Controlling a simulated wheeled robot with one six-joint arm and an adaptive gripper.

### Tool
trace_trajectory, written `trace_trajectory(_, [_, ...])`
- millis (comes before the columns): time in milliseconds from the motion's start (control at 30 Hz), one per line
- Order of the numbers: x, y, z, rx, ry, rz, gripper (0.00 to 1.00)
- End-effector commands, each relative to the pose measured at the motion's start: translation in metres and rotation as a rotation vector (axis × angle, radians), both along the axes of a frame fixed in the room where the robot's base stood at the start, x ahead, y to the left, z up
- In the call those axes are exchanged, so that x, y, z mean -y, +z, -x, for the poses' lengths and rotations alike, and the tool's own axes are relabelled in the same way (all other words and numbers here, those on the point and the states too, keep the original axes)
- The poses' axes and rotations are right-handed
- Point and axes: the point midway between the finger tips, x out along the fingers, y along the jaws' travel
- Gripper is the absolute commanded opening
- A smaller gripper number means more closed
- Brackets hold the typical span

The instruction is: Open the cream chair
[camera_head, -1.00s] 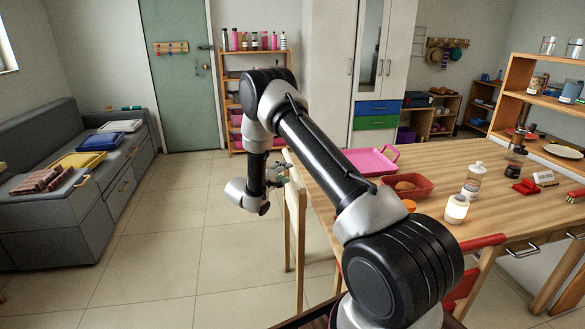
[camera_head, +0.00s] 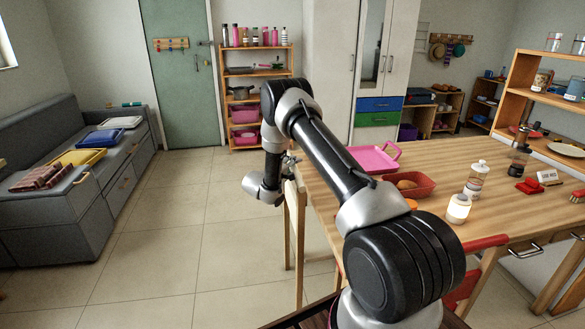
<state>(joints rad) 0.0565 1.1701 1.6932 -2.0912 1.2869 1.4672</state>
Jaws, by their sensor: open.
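The cream chair (camera_head: 296,222) stands at the left end of the wooden table, seen nearly edge-on as pale upright posts. Its top is partly hidden by my arm, and its seat is hard to make out. My gripper (camera_head: 291,162) is at the top of the chair's back, small and partly hidden behind my wrist. Its fingers are apart, and I cannot tell whether they touch the chair.
The wooden table (camera_head: 455,165) holds a pink tray (camera_head: 372,158), a red basket (camera_head: 418,190) and several jars. A red chair (camera_head: 470,275) is at the near edge. A grey sofa (camera_head: 60,225) stands left. The tiled floor (camera_head: 190,240) between is clear.

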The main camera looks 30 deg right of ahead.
Motion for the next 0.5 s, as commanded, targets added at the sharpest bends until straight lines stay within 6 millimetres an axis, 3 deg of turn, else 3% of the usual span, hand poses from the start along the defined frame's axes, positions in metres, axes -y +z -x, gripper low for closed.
trace_trajectory(100, [-0.0002, 0.0, 0.0001, 0.0, 0.0, 0.0, 0.48])
trace_trajectory(367, [-0.0003, 0.0001, 0.0002, 0.0, 0.0, 0.0, 0.0])
trace_trajectory(500, [-0.0005, 0.0, 0.0002, 0.0, 0.0, 0.0, 0.0])
